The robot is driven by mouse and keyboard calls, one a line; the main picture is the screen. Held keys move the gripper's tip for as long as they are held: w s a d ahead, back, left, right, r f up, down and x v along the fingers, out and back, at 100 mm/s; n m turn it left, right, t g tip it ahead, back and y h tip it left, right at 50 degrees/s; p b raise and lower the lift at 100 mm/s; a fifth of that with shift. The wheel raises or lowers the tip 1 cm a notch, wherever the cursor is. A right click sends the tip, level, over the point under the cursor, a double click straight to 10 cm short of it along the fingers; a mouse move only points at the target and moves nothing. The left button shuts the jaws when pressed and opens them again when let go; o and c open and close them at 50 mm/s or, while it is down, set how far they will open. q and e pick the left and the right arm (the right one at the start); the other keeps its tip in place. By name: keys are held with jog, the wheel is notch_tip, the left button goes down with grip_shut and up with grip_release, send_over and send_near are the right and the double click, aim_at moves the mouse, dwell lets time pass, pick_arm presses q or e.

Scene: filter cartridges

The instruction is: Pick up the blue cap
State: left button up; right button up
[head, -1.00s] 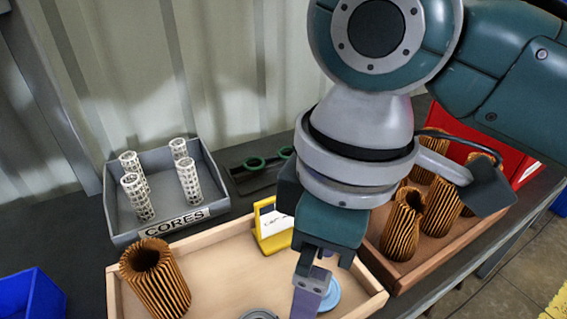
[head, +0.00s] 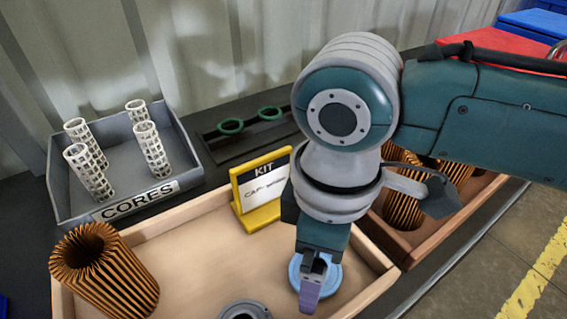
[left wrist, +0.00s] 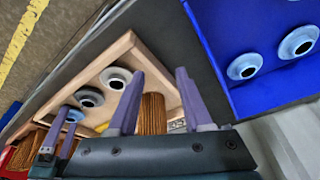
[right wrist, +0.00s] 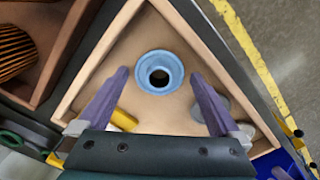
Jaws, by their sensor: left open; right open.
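The blue cap (head: 333,283) is a light blue ring with a dark central hole. It lies on the floor of the wooden kit tray (head: 183,218). In the right wrist view the cap (right wrist: 160,58) shows whole, between and just beyond the open fingertips of my right gripper (right wrist: 160,78). In the head view my right gripper (head: 311,287) hangs over the cap and partly hides it. My left gripper (left wrist: 157,84) is open and empty; it is outside the head view. The left wrist view also shows the blue cap (left wrist: 75,115) beside my right gripper.
A grey cap (head: 245,309) and a pleated filter (head: 103,272) are in the tray, with a yellow KIT sign (head: 262,190) at its back edge. A grey CORES bin (head: 190,150) stands at the left. A blue bin (left wrist: 240,28) holds grey caps. Another box of filters stands at right.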

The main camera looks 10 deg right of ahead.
jog(key=shift+f, duration=0.15)
jog(key=c, duration=1.2)
jog(key=shift+o, duration=0.2)
